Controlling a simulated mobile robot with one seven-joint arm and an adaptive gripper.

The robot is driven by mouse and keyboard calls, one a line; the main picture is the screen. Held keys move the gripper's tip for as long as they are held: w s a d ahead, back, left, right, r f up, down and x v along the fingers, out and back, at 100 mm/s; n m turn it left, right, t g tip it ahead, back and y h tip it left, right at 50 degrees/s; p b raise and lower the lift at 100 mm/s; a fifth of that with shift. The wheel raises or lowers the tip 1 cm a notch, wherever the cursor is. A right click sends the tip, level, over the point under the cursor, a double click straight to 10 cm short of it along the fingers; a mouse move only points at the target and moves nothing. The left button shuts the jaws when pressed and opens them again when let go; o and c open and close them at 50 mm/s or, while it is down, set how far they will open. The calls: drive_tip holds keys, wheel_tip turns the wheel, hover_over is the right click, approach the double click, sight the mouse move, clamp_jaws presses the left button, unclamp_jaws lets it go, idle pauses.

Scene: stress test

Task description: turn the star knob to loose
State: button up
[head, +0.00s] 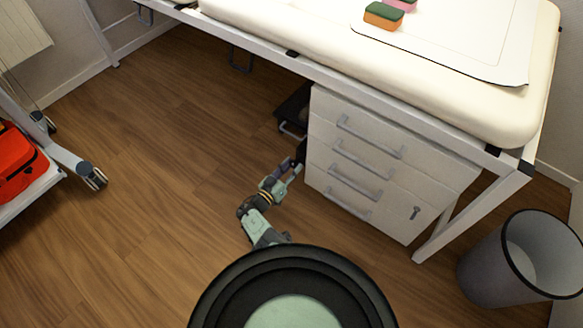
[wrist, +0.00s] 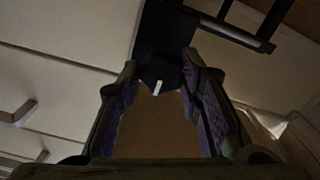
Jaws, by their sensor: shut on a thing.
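The star knob (wrist: 163,74) is a dark shape with a short white mark, between the fingertips in the wrist view. My gripper (wrist: 160,82) is shut on it, one finger on each side. The knob sits in front of a dark panel (wrist: 165,30). In the head view my gripper (head: 291,172) is low, at the left side of the drawer cabinet, and the knob cannot be made out there. The light is dim, so the knob's lobes and any loose or tight marking cannot be read.
The white drawer cabinet (head: 345,190) stands close to the right of my gripper, under a padded table (head: 450,45). A dark unit (head: 292,108) lies behind. A grey bin (head: 487,270) is at right, a trolley (head: 68,160) at left. The wooden floor (head: 150,170) between is clear.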

drive_tip(key=shift+n, duration=0.4)
drive_tip(key=n, duration=0.4)
drive_tip(key=shift+b, duration=0.4)
drive_tip(key=n, duration=0.4)
drive_tip(key=shift+w+r+n, duration=0.1)
drive_tip(key=shift+n, duration=0.2)
drive_tip(key=n, duration=0.4)
drive_tip(key=shift+w+n, duration=0.1)
drive_tip(key=shift+n, duration=2.1)
drive_tip(key=o, duration=1.1)
drive_tip(key=shift+o, duration=0.2)
